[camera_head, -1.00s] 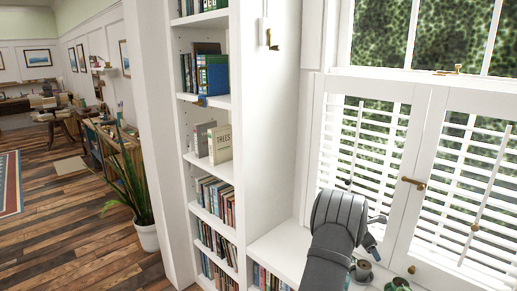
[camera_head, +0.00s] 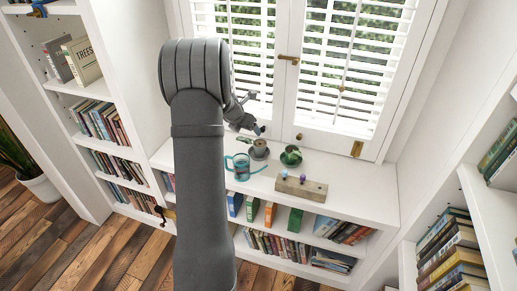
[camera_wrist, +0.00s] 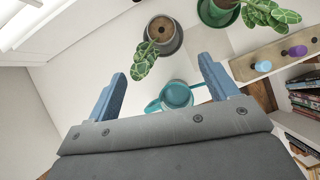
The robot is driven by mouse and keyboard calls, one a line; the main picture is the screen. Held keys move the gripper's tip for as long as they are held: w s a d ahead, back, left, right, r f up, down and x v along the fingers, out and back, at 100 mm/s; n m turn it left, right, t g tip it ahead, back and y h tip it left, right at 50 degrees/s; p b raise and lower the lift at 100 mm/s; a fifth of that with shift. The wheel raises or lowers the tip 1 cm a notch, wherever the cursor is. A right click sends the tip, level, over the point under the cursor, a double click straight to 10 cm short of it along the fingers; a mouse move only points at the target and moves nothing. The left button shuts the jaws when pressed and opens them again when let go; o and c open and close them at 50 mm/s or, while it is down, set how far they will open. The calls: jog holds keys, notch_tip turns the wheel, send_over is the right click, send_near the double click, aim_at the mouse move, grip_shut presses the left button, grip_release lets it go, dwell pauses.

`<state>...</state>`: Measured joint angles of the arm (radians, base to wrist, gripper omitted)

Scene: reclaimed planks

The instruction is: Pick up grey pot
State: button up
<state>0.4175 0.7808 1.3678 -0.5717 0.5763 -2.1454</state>
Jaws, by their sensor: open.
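The grey pot (camera_head: 260,153) stands on the white window ledge below the shutters. In the wrist view the grey pot (camera_wrist: 178,42) shows brown soil, and a green leafy sprig hangs over its near side. My gripper (camera_head: 253,129) is above the ledge, close to the pot at its upper left. The pot lies beyond the fingertips.
A green pot with a plant (camera_head: 291,157) stands right of the grey pot. A teal watering can (camera_head: 241,170) is in front. A wooden block with coloured knobs (camera_head: 302,188) sits near the ledge's front edge. Window shutters (camera_head: 340,60) rise behind; the ledge's right end is clear.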

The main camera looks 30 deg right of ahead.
send_near(259, 145)
jog(key=w+x, duration=0.1)
jog(key=x, duration=0.2)
jog(key=shift+s+d+x, duration=0.15)
jog(key=shift+x, duration=1.3)
jog(key=shift+s+d+x, duration=0.1)
jog(key=shift+x, duration=1.35)
jog(key=shift+r, duration=0.1)
jog(key=c, duration=1.3)
jog(key=shift+d+r, duration=0.1)
jog(key=shift+c, duration=0.2)
notch_tip(259, 145, up, 4)
jog(key=shift+r, duration=0.25)
jog(key=s+d+r, duration=0.5)
jog(key=s+r, duration=0.4)
jog(key=s, duration=0.1)
jog(key=shift+s+d, duration=0.2)
